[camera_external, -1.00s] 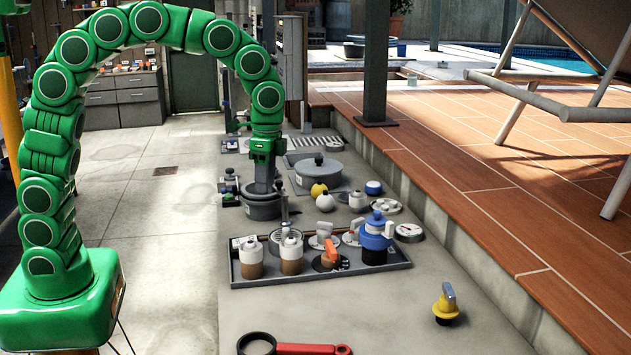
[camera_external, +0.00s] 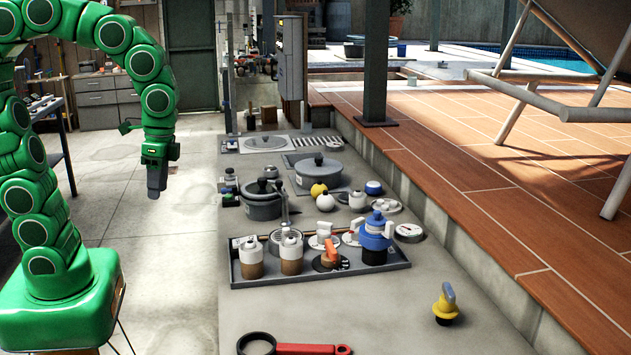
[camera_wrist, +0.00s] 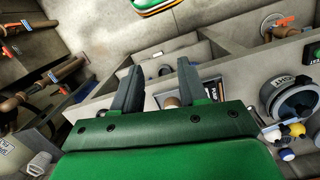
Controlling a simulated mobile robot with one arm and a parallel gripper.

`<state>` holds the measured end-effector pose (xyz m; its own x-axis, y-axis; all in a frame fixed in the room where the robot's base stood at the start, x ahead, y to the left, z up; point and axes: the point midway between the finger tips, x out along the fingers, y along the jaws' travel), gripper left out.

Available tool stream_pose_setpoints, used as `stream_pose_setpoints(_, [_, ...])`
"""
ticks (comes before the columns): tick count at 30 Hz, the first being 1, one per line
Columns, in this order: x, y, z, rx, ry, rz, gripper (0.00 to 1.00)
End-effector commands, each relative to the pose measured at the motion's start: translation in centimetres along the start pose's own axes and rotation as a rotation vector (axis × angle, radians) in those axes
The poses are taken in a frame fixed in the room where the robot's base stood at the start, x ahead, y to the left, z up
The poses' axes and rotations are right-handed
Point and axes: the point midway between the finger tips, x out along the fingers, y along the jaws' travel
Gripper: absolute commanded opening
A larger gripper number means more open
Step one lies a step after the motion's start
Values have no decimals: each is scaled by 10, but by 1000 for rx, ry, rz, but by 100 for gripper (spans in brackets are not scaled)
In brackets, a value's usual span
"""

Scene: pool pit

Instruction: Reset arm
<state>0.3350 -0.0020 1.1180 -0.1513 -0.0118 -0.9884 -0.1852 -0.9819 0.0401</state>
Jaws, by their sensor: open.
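My gripper (camera_external: 157,181) hangs pointing down over the open concrete floor, left of the grey ledge, in the external view. It is clear of the pots and fittings. In the wrist view, the two dark fingers of my gripper (camera_wrist: 156,88) stand apart with nothing held between them. A grey lidded pot (camera_external: 262,203) stands on the ledge to the right of my gripper.
A dark shelf (camera_external: 48,112) stands at the far left. The floor (camera_external: 150,270) is clear.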

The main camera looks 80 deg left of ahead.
Motion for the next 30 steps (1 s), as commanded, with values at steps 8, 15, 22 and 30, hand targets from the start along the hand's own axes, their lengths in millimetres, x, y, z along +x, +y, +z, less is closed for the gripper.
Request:
stream_pose_setpoints(8, [19,10,61,-99,-4,-8,43])
stream_pose_setpoints(15, [35,16,99,-169,-7,-10,43])
stream_pose_setpoints(22, [40,18,109,-191,-6,-11,43])
stream_pose_setpoints(30, [40,18,109,-191,-7,-11,43])
